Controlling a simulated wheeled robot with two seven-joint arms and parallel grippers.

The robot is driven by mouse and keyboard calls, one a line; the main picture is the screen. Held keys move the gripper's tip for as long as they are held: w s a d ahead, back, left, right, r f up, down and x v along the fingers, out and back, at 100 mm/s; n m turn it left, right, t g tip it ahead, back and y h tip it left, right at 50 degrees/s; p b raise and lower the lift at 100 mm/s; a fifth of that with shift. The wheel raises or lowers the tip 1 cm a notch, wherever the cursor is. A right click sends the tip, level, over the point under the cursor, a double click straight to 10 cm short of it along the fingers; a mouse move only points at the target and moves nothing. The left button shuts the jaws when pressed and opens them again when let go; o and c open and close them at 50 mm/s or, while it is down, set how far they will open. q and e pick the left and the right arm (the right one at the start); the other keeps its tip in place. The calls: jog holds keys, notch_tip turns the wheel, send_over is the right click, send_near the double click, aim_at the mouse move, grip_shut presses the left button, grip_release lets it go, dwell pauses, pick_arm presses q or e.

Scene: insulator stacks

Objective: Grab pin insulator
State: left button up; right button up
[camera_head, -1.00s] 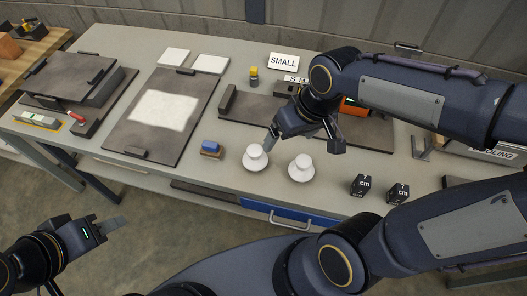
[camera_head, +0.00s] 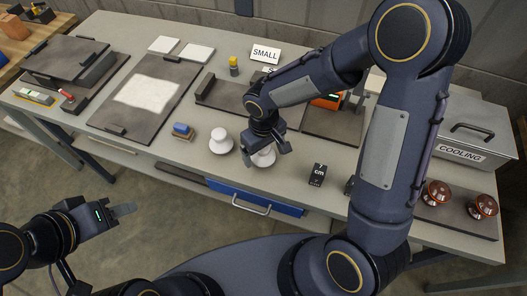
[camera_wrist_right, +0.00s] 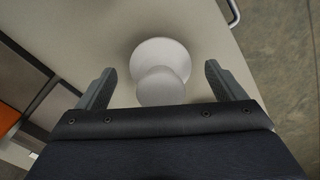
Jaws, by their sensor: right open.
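Two white pin insulators stand on the grey table near its front edge. The left one (camera_head: 221,141) is in full view, apart from both grippers. The right one (camera_head: 264,156) is partly hidden by my right gripper (camera_head: 265,148), which is over it. In the right wrist view this insulator (camera_wrist_right: 160,72) sits between the two spread fingers of my right gripper (camera_wrist_right: 158,88), with a gap on each side. My left gripper (camera_head: 128,211) is in front of the table, low at the left, away from the insulators; its jaw gap is not clear.
A blue block (camera_head: 183,131) lies left of the insulators. A black "cm" cube (camera_head: 318,174) stands to the right. Two brown insulators (camera_head: 436,192) (camera_head: 482,206) stand at the far right by the COOLING box (camera_head: 462,140). A drawer handle (camera_head: 252,205) juts out in front.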

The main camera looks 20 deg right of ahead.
jog(key=shift+w+f, duration=0.1)
jog(key=shift+f, duration=0.65)
jog(key=shift+a, duration=0.1)
jog(key=c, duration=1.3)
jog(key=shift+r, duration=0.1)
